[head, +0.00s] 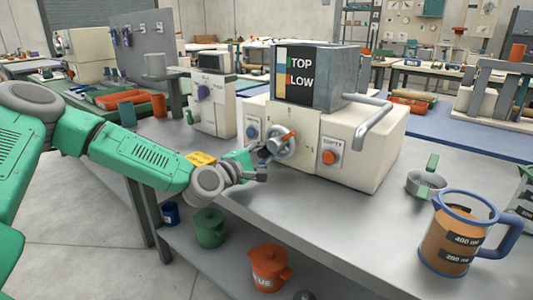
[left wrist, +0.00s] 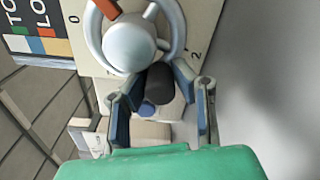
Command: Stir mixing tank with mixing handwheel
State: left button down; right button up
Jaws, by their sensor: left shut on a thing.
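The mixing tank (head: 318,78) is a grey metal box with a TOP/LOW label. It sits on a cream machine body (head: 358,140). The mixing handwheel (head: 284,143) is a grey wheel with an orange pointer on the machine's front. In the left wrist view the handwheel (left wrist: 134,42) fills the top middle, with a dark grip knob (left wrist: 158,82) below its hub. My left gripper (head: 262,165) is at the wheel's lower left. In the left wrist view its fingers (left wrist: 155,92) stand on both sides of the dark knob, shut on it. The tank's inside is hidden. My right gripper is not in view.
An orange-knobbed safety switch (head: 329,157) and a blue button (head: 251,132) flank the wheel. A spout (head: 374,126) sticks out at right. A measuring jug (head: 452,237) and a metal cup (head: 426,184) stand on the right of the bench. The bench front is clear.

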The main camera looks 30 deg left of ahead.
pick_arm(q)
jog(key=m+p, duration=0.1)
jog(key=m, duration=0.1)
jog(key=r+m+p, duration=0.1)
jog(key=m, duration=0.2)
jog(key=shift+a+r+m+p, duration=0.3)
jog(key=shift+p, duration=0.1)
jog(key=shift+r+m+p, duration=0.3)
jog(key=shift+m+p, duration=0.3)
jog(key=shift+m, duration=0.55)
jog(key=shift+r+m+p, duration=0.25)
jog(key=shift+m+p, duration=0.35)
jog(key=shift+m, duration=0.55)
jog(key=c, duration=1.4)
grip_release()
jog(key=shift+o, duration=0.2)
jog(key=shift+r, duration=0.1)
jog(key=shift+s, duration=0.1)
jog(key=s, duration=0.7)
jog(key=s+a, duration=0.1)
jog(key=s, duration=0.2)
jog(key=shift+s+a, duration=0.1)
jog(key=shift+s, duration=0.75)
